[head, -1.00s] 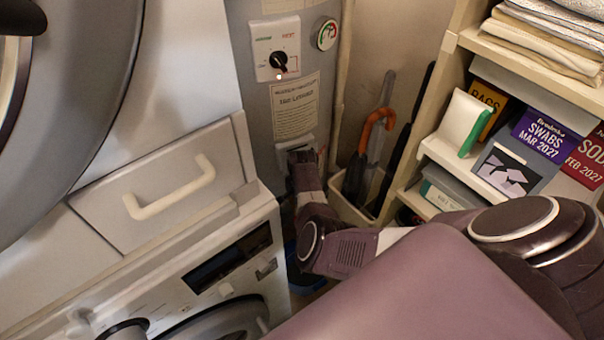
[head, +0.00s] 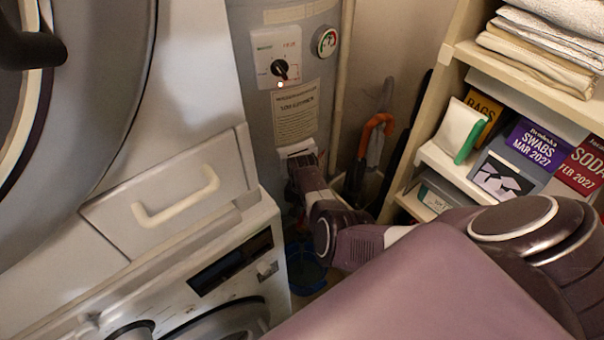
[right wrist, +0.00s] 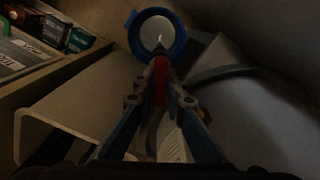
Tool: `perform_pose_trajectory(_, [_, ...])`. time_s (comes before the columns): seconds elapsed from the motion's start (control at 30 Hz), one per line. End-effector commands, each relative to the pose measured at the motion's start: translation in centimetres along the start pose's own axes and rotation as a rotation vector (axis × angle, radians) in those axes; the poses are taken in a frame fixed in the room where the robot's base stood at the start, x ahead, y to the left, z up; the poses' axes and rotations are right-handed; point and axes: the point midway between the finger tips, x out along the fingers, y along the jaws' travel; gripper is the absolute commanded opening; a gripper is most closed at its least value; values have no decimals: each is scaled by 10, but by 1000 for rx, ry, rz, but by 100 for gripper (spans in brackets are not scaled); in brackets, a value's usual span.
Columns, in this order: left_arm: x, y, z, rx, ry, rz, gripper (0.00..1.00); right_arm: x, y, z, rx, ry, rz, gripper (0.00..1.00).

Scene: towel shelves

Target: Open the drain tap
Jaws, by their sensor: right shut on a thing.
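A grey water heater (head: 290,95) stands upright at the back, with a dial panel and a gauge. My right gripper (head: 300,162) reaches its lower front, below the paper label. In the right wrist view my right gripper (right wrist: 159,98) is shut on a red lever (right wrist: 161,78), which I take for the drain tap's handle. The tap's body is mostly hidden by the fingers and the dark. A blue-rimmed basin (head: 305,268) stands on the floor below; it also shows beyond the lever in the right wrist view (right wrist: 180,42). My left gripper is not in view.
A white washing machine (head: 170,290) stands close on the left, with a handled drawer front (head: 115,205) above it. Shelves (head: 452,100) with towels and boxes stand on the right. Umbrellas (head: 375,135) stand in the back corner. Room around my arm is narrow.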

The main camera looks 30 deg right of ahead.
Motion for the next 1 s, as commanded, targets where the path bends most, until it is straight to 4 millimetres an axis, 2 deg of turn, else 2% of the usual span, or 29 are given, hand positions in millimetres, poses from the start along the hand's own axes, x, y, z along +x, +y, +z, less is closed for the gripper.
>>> perform_pose_trajectory(0.37, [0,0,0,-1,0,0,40,0,1,-1,-4,2,1,0])
perform_pose_trajectory(0.4, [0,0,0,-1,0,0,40,0,1,-1,-4,2,1,13])
perform_pose_trajectory(0.57, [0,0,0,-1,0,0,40,0,0,-1,-4,1,1,29])
perform_pose_trajectory(0.87, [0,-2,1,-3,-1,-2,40,-1,0,0,-3,1,0,29])
perform_pose_trajectory(1.0, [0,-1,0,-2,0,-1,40,-7,-1,-1,-3,2,0,29])
